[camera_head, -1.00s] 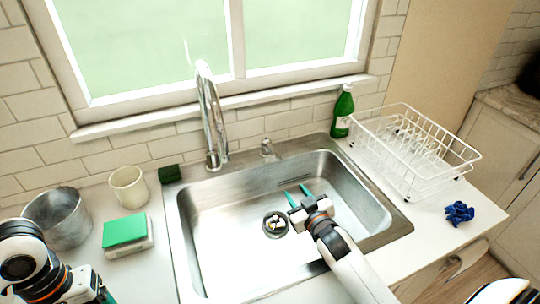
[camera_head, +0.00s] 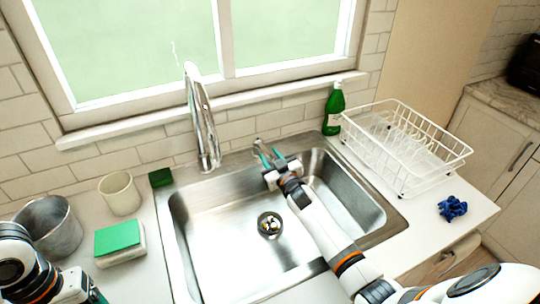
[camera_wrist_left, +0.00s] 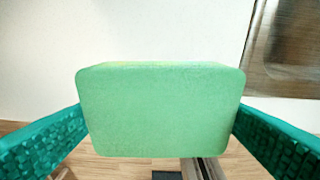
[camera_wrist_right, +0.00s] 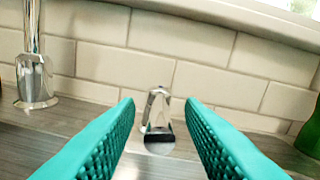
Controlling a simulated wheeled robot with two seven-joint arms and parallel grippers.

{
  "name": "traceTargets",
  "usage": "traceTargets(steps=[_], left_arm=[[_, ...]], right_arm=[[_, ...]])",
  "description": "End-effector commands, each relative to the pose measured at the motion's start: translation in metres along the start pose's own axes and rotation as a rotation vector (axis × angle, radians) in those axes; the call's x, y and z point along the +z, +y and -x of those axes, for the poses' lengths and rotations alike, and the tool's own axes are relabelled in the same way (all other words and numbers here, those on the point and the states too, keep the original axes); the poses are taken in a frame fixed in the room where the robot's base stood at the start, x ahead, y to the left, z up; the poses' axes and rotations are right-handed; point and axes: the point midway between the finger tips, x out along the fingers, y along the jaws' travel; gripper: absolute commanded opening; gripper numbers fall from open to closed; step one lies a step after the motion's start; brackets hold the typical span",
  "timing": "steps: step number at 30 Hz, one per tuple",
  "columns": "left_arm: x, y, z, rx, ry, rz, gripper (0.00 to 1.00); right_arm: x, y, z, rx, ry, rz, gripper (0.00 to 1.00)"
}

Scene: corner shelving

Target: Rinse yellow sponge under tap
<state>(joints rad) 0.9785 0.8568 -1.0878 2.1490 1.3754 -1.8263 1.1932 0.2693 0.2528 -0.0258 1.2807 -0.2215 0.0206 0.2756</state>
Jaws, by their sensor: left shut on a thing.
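My left gripper (camera_head: 98,293) is at the bottom left edge of the head view, mostly cut off. In the left wrist view it is shut on the yellow sponge (camera_wrist_left: 160,115), whose green face fills the middle, with a thin yellowish strip along its top edge. My right gripper (camera_head: 268,153) is open at the back rim of the sink, close to the small tap handle (camera_head: 258,142). In the right wrist view the chrome handle (camera_wrist_right: 157,110) stands between and beyond the two teal fingers. The tall tap (camera_head: 203,125) is left of it; no water shows.
The steel sink (camera_head: 215,235) is empty around its drain (camera_head: 269,223). A green-topped sponge block (camera_head: 118,240), cup (camera_head: 120,194), metal pot (camera_head: 52,228) and dark green block (camera_head: 160,177) stand left. A green bottle (camera_head: 333,110), white dish rack (camera_head: 405,150) and blue crumpled cloth (camera_head: 452,208) are right.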

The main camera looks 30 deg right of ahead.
Motion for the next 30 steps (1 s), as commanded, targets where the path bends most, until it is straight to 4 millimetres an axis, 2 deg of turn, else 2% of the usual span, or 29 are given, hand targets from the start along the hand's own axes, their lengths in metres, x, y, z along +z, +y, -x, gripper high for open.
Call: traceTargets(steps=[11, 18, 30], left_arm=[[-0.0001, -0.0001, 0.0006, 0.000, 0.000, 0.000, 0.67], [-0.0001, -0.0001, 0.0006, 0.000, 0.000, 0.000, 0.67], [-0.0004, -0.0001, 0.0038, 0.000, 0.000, 0.000, 0.67]], right_arm=[[0.0000, 0.0004, -0.0057, 0.000, 0.000, -0.001, 0.35], [-0.0001, 0.0003, -0.0055, 0.000, 0.000, -0.001, 0.00], [0.0008, -0.0059, -0.0065, 0.055, -0.013, 0.008, 0.00]])
